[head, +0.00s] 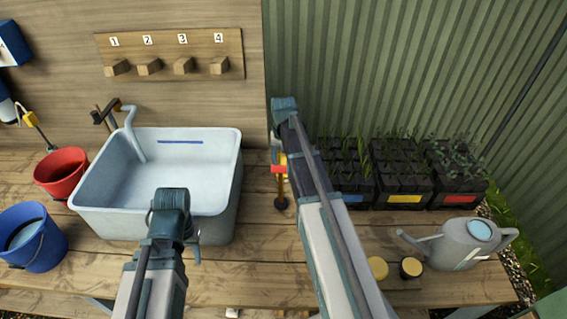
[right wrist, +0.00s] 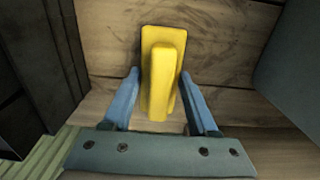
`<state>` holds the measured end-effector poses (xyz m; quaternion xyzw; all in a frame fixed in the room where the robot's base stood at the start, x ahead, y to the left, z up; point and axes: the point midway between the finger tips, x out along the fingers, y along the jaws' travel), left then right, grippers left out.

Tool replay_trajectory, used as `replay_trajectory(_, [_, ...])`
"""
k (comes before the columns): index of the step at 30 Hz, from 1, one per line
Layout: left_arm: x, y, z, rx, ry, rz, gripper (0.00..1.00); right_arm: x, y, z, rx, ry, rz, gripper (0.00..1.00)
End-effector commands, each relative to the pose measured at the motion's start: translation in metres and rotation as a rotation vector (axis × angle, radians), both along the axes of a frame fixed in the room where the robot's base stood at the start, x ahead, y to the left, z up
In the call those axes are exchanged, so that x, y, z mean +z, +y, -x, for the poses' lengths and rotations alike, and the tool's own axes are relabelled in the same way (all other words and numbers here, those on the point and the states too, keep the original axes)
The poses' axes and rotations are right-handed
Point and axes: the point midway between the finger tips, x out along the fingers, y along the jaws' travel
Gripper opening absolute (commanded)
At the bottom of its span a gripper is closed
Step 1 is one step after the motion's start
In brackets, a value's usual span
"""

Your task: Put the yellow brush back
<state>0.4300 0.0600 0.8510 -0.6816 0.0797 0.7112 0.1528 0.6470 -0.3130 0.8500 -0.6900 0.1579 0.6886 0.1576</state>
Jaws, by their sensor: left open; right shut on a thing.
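A yellow brush (right wrist: 162,75) shows in the right wrist view, a broad flat part with a raised narrower part between the fingers. My right gripper (right wrist: 160,105) is shut on it. In the head view, my right gripper (head: 277,150) is above the bench to the right of the sink, largely hidden by its own arm. A small yellow patch (head: 283,158) shows beside it. My left gripper (head: 192,235) is open near the sink's front edge, partly hidden by its wrist. I see nothing in it. The brush's underside is hidden.
A wall board (head: 172,47) has wooden pegs numbered 1 to 4, with nothing on them. The sink (head: 215,185) stands left of centre, with a red bucket (head: 60,172) and blue bucket (head: 45,250) beside it. Seedling trays (head: 405,185) and a watering can (head: 455,248) stand right.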

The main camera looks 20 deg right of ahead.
Motion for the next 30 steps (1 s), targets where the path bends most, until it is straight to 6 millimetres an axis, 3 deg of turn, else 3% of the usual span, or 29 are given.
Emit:
replay_trajectory(3, [-0.004, 0.0, 0.0, 0.0, 0.0, 0.0, 0.47, -0.004, 0.0, 0.0, 0.0, 0.0, 0.0, 0.07])
replay_trajectory(4, [-0.004, 0.0, 0.0, 0.0, 0.0, 0.0, 0.47, -0.004, 0.0, 0.0, 0.0, 0.0, 0.0, 0.61])
replay_trajectory(9, [-0.003, 0.0, 0.0, 0.0, 0.0, 0.0, 0.47, -0.003, 0.0, 0.0, 0.0, 0.0, 0.0, 0.89])
replay_trajectory(22, [0.002, 0.0, 0.0, 0.0, 0.0, 0.0, 0.47, 0.002, 0.0, 0.0, 0.0, 0.0, 0.0, 0.89])
replay_trajectory(30, [0.027, 0.0, 0.0, 0.0, 0.0, 0.0, 0.47, 0.026, 0.0, 0.0, 0.0, 0.0, 0.0, 0.89])
